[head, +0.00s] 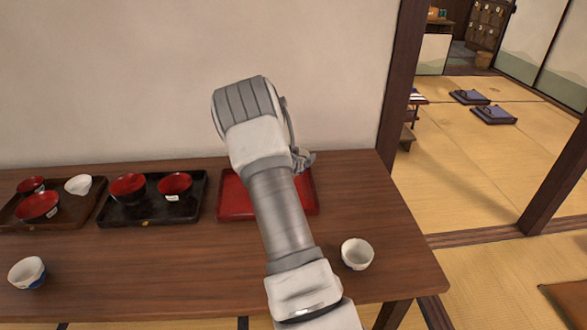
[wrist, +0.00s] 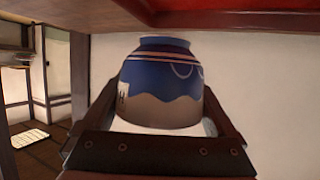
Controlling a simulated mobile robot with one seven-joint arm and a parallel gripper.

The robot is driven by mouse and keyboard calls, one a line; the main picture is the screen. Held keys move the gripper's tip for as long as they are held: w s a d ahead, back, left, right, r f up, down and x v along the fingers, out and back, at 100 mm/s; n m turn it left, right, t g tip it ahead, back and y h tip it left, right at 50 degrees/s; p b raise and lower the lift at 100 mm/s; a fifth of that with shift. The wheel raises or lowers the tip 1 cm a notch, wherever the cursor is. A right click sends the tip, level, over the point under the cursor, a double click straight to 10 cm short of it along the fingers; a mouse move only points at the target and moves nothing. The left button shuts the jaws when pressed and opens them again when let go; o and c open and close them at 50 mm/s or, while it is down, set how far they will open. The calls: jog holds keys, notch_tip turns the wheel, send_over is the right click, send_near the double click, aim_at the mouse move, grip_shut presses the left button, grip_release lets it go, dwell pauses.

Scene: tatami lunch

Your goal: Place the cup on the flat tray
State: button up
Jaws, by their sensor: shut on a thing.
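My gripper (wrist: 163,108) is shut on a blue and white cup (wrist: 160,75) in the wrist view, with one finger on each side of it. The cup's narrow foot points to the top of that picture, towards a red surface with a dark edge. I cannot tell whether the foot touches it. In the head view my arm hides the held cup and most of my gripper. The red flat tray (head: 232,200) lies on the table, partly hidden behind my arm.
On the wooden table (head: 190,260) stand a dark tray (head: 152,212) and a brown tray (head: 75,218), both with bowls. One loose cup (head: 357,255) stands near the right front, another (head: 27,272) at the left front. A wall (head: 130,80) closes the back.

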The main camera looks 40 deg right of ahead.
jog(key=shift+w+f, duration=0.35)
jog(key=shift+w, duration=0.25)
jog(key=shift+w+f, duration=0.35)
jog(key=shift+w, duration=0.2)
jog(key=shift+f+b, duration=0.45)
jog(key=shift+f, duration=1.5)
jog(key=shift+f, duration=0.15)
jog(key=o, duration=1.2)
